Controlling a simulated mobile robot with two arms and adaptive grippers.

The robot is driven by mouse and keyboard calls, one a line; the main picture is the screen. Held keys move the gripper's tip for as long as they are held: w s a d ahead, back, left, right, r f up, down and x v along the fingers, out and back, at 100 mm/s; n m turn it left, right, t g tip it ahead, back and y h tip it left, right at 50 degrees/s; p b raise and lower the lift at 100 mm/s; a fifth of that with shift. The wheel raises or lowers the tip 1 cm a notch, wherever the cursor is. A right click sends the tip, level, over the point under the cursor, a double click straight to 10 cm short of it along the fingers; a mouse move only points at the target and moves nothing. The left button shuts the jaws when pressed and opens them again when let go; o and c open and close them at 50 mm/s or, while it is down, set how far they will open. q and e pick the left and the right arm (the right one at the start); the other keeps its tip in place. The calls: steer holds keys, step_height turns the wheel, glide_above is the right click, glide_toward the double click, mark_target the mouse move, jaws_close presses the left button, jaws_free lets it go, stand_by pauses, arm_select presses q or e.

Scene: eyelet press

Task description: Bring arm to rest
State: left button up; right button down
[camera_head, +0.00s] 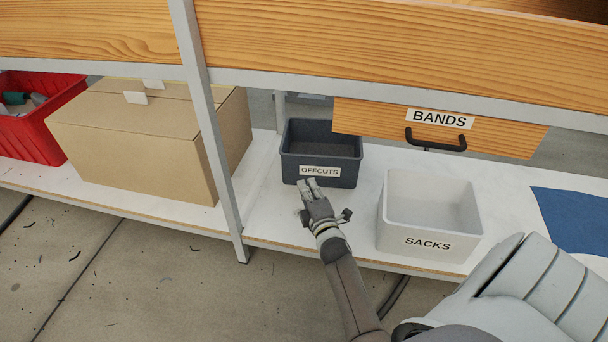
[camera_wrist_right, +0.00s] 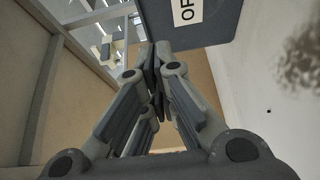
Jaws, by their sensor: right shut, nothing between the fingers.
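My right gripper (camera_head: 312,188) reaches in from the bottom of the head view, just in front of the dark grey bin labelled OFFCUTS (camera_head: 321,152). Its fingers are shut with nothing between them. In the right wrist view the closed fingertips (camera_wrist_right: 155,55) point toward the bin's labelled front (camera_wrist_right: 222,22). Whether they touch the bin I cannot tell. The bin looks empty in the part of its inside that shows. My left gripper is in neither view.
The white bin labelled SACKS (camera_head: 430,213) stands right of my gripper. A wooden drawer labelled BANDS (camera_head: 390,125) hangs above. A metal post (camera_head: 213,130) and a cardboard box (camera_head: 140,145) stand left, beyond them a red crate (camera_head: 45,130). A blue sheet (camera_head: 572,222) lies right.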

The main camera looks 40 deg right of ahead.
steer(key=shift+p+v, duration=0.75)
steer(key=shift+v, duration=1.75)
